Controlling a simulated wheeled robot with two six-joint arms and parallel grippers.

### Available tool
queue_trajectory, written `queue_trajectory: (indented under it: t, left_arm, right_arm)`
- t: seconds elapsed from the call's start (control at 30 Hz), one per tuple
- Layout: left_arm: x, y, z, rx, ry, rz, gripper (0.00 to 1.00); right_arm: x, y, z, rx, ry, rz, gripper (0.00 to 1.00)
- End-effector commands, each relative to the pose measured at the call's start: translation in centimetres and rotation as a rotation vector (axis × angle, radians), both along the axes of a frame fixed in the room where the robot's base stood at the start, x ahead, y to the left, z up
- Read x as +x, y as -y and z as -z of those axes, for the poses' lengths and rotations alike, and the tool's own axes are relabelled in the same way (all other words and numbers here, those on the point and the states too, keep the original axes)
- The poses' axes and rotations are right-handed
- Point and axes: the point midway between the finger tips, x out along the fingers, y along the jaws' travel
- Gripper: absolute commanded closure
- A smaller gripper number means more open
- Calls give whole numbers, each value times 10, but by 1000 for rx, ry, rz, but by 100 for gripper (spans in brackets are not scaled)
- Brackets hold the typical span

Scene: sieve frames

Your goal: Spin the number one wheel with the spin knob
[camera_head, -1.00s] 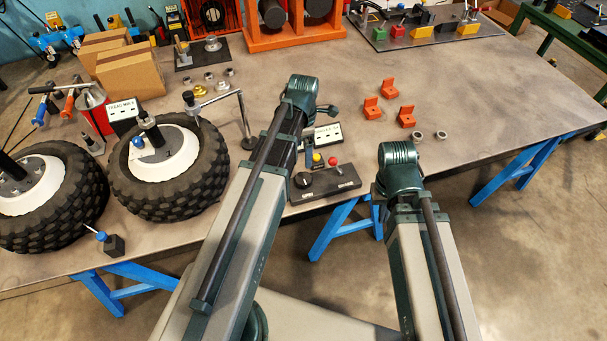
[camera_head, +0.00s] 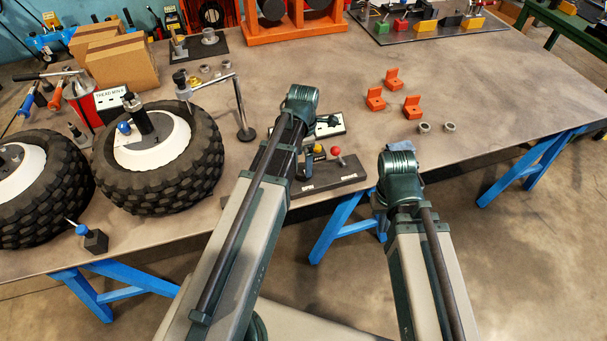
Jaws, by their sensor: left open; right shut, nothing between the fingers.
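Two black knobbly tyres on white hubs lie at the left: a near-centre wheel (camera_head: 205,165) and a wheel cut by the left edge (camera_head: 60,195). I cannot read which is number one. A dark control box (camera_head: 345,174) at the table's front edge has SPIN and BRAKE labels, a red ball (camera_head: 337,150) and a yellow button (camera_head: 319,149). The spin knob is hidden behind my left arm. A small dark part of my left arm shows beyond its elbow, over a white panel (camera_head: 337,131); its fingers cannot be made out. My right gripper is hidden behind my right arm.
A bent metal stand (camera_head: 240,105) is beside the near-centre wheel. A blue-topped block (camera_head: 94,239) sits at the front edge. Orange brackets (camera_head: 375,99) and small rings (camera_head: 424,128) lie right of centre. The table's right side is clear.

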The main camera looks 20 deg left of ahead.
Motion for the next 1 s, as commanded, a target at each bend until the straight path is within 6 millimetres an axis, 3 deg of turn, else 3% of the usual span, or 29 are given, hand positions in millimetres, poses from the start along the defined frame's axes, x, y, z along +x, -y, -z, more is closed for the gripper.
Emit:
queue_trajectory:
  t: [0.03, 0.23, 0.63, 1.0]
  left_arm:
    - [0, 0, 15, 0, 0, 0, 0]
    - [0, 0, 36, 0, 0, 0, 0]
    - [0, 0, 39, 0, 0, 0, 0]
    - [0, 0, 40, 0, 0, 0, 67]
  right_arm:
    - [0, 0, 15, 0, 0, 0, 100]
    - [0, 0, 36, 0, 0, 0, 100]
    - [0, 0, 40, 0, 0, 0, 100]
    - [0, 0, 40, 0, 0, 0, 100]
